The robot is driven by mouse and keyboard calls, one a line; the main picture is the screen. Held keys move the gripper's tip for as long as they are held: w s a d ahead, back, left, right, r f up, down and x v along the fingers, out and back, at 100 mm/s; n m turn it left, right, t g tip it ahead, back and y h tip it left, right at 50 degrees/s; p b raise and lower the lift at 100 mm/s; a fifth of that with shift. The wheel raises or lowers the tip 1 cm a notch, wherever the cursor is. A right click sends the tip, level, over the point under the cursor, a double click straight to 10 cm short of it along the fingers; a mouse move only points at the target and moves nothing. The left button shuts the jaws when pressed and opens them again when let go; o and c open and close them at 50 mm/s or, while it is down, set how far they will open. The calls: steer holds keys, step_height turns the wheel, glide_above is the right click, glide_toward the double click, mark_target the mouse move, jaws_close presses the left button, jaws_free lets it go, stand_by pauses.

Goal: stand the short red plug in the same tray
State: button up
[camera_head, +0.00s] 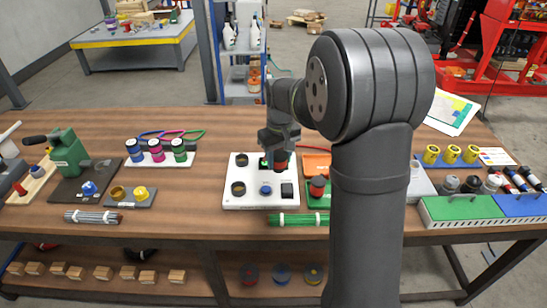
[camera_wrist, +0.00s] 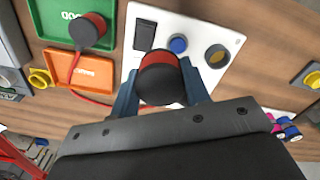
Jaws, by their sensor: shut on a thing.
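A black-and-red plug (camera_wrist: 160,77) is held between the blue fingers of my gripper (camera_wrist: 160,88) in the wrist view. In the head view my gripper (camera_head: 279,142) is over the back right of the white panel (camera_head: 250,204), with the held plug (camera_head: 281,161) under it. Its lower end is hidden, so I cannot tell whether it touches the panel. Another red plug with a black top (camera_head: 318,186) stands upright in the green tray (camera_wrist: 50,18). An orange tray (camera_wrist: 88,72) lies beside the green one and looks empty of plugs.
The white panel carries brass sockets (camera_head: 238,188), a blue button (camera_head: 265,190) and a black switch (camera_head: 287,191). A red cable (camera_wrist: 92,97) runs over the orange tray. A green bundle of rods (camera_head: 298,219) lies in front. My arm hides the table to the right.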

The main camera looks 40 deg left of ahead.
steer(key=w+d+f+m, duration=0.1)
steer(key=w+d, duration=0.1)
steer(key=w, duration=0.1)
steer(key=w+d+f+m, duration=0.1)
steer(key=w+d+m, duration=0.1)
steer(key=w+d, duration=0.1)
steer(key=w+d+f+m, duration=0.1)
steer(key=w+d, duration=0.2)
steer(key=w, duration=0.1)
steer(key=shift+w+f, duration=0.15)
steer(key=shift+w, duration=0.25)
steer(key=w+d+f+m, duration=0.2)
steer(key=w+d+m, duration=0.1)
steer(key=w+d, duration=0.35)
steer(key=shift+m, duration=0.3)
steer(key=shift+d+f, duration=0.2)
steer(key=shift+f, duration=1.65)
steer(key=shift+d+f, duration=0.15)
steer(key=shift+f, duration=1.65)
steer(key=shift+f, duration=0.5)
steer(key=o, duration=1.2)
